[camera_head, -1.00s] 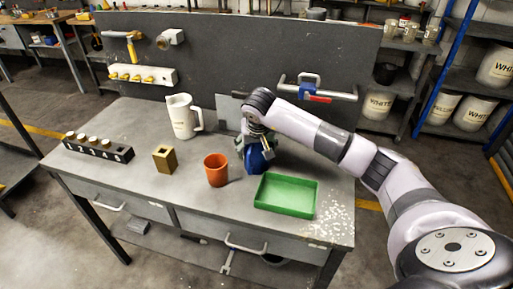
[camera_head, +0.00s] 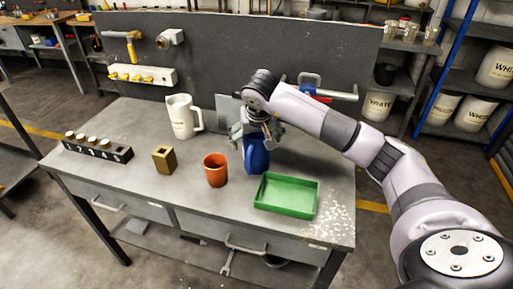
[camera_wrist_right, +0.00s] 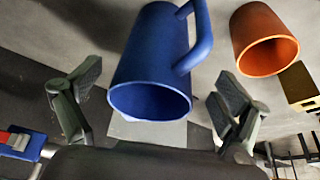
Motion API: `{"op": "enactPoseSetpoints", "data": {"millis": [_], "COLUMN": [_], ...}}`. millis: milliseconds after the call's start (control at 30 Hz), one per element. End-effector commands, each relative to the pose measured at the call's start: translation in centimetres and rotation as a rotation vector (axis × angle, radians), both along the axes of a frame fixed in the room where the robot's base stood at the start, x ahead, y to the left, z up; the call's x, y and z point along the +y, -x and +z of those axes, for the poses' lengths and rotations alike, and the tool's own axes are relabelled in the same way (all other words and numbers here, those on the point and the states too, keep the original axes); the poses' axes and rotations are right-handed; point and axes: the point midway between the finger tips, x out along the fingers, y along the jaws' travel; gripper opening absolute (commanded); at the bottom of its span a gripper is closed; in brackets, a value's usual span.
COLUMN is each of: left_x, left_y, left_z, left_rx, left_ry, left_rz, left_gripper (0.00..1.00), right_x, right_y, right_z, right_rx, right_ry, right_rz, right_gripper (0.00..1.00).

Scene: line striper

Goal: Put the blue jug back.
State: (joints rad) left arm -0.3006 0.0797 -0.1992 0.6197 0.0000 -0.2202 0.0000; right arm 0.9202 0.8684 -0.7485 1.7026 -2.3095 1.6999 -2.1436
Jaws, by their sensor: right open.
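The blue jug (camera_head: 257,158) stands upright on the grey workbench (camera_head: 120,125), between the orange cup and the green tray. My right gripper (camera_head: 257,128) is just above and behind it, fingers spread. In the right wrist view the open right gripper (camera_wrist_right: 152,100) has one finger on each side of the jug (camera_wrist_right: 150,60), with visible gaps to it. The jug's open mouth and its handle show there, and the jug looks empty. In the head view my gripper hides the jug's top. My left gripper is in neither view.
The orange cup (camera_head: 215,170) stands close left of the jug, the green tray (camera_head: 287,195) close right. A white jug (camera_head: 182,117), a brass block (camera_head: 164,159) and a black rack (camera_head: 97,150) are further left. The back panel (camera_head: 230,60) rises behind.

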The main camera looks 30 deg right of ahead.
Motion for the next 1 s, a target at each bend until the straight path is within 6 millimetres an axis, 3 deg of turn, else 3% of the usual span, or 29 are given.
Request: {"op": "enactPoseSetpoints", "data": {"millis": [200,400,1000], "left_x": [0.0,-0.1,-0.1], "left_y": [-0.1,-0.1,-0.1], "left_z": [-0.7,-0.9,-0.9], "left_rx": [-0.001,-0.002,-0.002], "left_ry": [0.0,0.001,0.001], "left_rz": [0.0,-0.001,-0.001], "left_gripper": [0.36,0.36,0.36], "right_x": [0.8,1.2,1.3], "right_y": [1.5,2.2,2.4], "right_z": [4.1,6.1,6.4], "right_rx": [-0.004,-0.001,0.002], "right_ry": [0.002,0.001,0.001], "right_rz": [0.0,-0.001,-0.002], "right_gripper": [0.94,0.94,0.94]}}
